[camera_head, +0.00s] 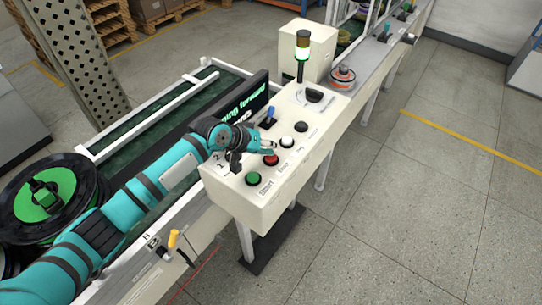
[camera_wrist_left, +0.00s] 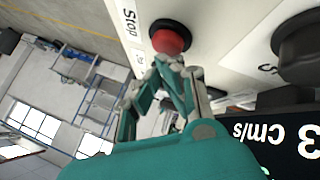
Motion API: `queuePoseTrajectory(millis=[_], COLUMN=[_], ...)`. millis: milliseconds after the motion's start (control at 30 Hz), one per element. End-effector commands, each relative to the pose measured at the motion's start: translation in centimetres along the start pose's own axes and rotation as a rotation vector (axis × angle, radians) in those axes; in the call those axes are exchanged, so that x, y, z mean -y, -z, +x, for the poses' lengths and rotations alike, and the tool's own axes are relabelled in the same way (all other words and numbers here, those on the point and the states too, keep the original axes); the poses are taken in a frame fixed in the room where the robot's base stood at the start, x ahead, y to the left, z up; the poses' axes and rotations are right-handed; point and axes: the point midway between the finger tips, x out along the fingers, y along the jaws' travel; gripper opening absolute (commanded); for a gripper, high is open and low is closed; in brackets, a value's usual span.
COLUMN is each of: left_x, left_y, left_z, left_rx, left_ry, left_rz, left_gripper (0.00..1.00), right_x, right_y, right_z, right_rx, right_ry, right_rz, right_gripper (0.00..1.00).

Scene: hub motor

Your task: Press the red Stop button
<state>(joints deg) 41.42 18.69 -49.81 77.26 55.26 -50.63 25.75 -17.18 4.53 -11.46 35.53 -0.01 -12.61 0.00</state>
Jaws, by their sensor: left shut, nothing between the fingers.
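My left gripper (camera_head: 268,149) is shut and empty, close beside the red button in the head view. In the left wrist view its fingertips (camera_wrist_left: 167,63) are just below the button's red cap; I cannot tell whether they touch it. My right gripper is not in view.
A dark screen (camera_head: 252,98) with green text stands behind the panel. A blue-handled switch (camera_head: 268,118) and a signal lamp (camera_head: 302,48) rise from the box. A conveyor (camera_head: 205,90) runs behind my arm. Open floor lies to the right.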

Motion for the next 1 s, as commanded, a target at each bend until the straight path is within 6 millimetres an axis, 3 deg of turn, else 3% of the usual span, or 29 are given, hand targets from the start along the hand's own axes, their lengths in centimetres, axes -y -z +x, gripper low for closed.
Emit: queuePoseTrajectory(millis=[1000], left_x=[0.5], left_y=[-0.5], left_z=[0.67], left_rx=[0.001], left_ry=[0.0], left_rz=[0.0], left_gripper=[0.0], right_x=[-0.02], right_y=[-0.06], right_z=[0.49], right_rx=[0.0], right_ry=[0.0], right_rz=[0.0], right_gripper=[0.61])
